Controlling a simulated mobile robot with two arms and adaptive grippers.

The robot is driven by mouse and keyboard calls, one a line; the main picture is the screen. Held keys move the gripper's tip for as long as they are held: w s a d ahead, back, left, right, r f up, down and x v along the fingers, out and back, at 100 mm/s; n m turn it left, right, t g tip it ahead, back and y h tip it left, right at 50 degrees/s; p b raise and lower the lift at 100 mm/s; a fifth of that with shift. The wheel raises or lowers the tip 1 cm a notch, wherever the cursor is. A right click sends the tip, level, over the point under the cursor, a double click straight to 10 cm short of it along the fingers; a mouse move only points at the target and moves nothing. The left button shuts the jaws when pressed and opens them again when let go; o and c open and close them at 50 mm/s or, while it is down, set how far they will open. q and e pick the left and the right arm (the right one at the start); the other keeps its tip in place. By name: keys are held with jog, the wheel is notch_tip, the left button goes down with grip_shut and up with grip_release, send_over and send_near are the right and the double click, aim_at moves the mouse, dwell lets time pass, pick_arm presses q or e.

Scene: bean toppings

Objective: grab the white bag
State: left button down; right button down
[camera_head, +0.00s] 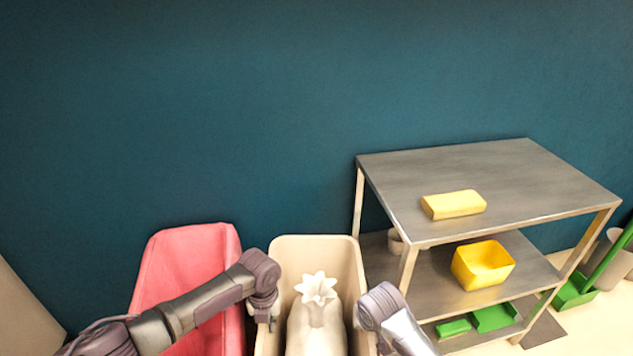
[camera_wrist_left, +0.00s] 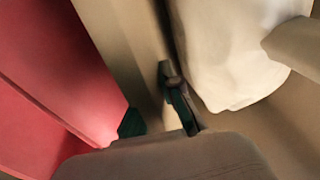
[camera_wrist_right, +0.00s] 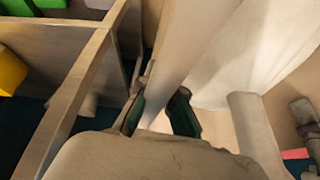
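The white bag (camera_head: 317,328) stands in a beige bin (camera_head: 318,245), its gathered, star-shaped top upright. It also shows in the left wrist view (camera_wrist_left: 225,55) and the right wrist view (camera_wrist_right: 265,50). My left gripper (camera_head: 263,320) is at the bin's left wall, beside the bag; its fingers (camera_wrist_left: 155,110) are apart, with the beige wall showing between them. My right gripper (camera_wrist_right: 160,115) is at the bin's right side, its fingers apart with a beige wall between them. I cannot tell whether either touches the wall. Neither holds the bag.
A red bin (camera_head: 185,262) stands directly left of the beige bin. A metal shelf (camera_head: 480,185) stands close on the right, carrying a yellow block (camera_head: 453,204) and a yellow container (camera_head: 483,264). The teal wall is behind. Open space lies above the bins.

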pick_arm(q)
jog(key=shift+w+a+r, duration=0.1)
jog(key=shift+r, duration=0.2)
pick_arm(e)
jog(key=shift+w+r, duration=0.15)
jog(key=shift+r, duration=0.3)
